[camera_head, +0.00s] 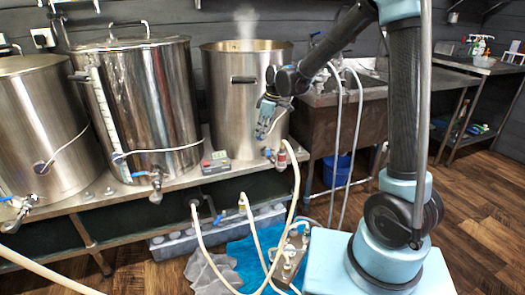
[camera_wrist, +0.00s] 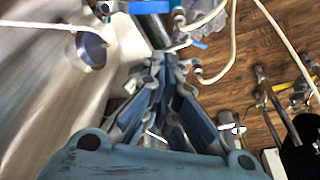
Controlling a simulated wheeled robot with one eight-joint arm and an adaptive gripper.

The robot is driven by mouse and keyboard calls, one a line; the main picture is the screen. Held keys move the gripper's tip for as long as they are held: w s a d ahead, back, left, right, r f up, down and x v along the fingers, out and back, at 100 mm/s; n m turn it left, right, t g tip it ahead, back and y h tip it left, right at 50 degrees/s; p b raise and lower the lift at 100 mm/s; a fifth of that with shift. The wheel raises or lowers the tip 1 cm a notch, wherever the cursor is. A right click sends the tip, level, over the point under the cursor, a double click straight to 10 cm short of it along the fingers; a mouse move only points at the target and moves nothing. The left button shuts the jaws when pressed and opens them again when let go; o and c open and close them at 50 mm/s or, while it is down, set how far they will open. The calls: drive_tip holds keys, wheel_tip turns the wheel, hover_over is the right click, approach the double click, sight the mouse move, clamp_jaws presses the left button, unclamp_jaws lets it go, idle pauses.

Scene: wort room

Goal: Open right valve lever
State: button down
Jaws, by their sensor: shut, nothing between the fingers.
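The right valve is at the foot of the open, steaming right kettle (camera_head: 224,110). Its small blue lever (camera_head: 267,153) shows beside a hose fitting with a red part. My gripper (camera_head: 262,136) points down in front of the right kettle, just above the lever. Its fingers are together and hold nothing. In the wrist view my gripper's fingertips (camera_wrist: 165,58) come together below a metal valve body with a blue lever (camera_wrist: 149,7) near the top edge. I cannot tell whether the fingertips touch the lever.
Two more kettles stand left: a lidded middle one (camera_head: 145,100) and a left one (camera_head: 40,125), each with a blue-levered valve. Pale hoses (camera_head: 293,195) hang from the right valve to the floor. A sink (camera_head: 345,95) stands right of the kettles. A blue bucket (camera_head: 337,170) is below.

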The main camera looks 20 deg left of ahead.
sight(268, 151)
drive_tip(key=a+f+n, duration=0.3)
drive_tip(key=a+f, duration=0.1)
drive_tip(key=f, duration=0.5)
drive_tip(key=shift+g, duration=0.4)
drive_tip(key=d, duration=0.2)
drive_tip(key=w+d, duration=0.1)
drive_tip(key=shift+w+d+f, duration=0.15)
drive_tip(key=shift+w+d, duration=0.05)
drive_tip(key=shift+d, duration=0.2)
drive_tip(key=shift+s+a+n, duration=0.1)
drive_tip(key=shift+s+n, duration=0.05)
drive_tip(key=shift+n, duration=0.15)
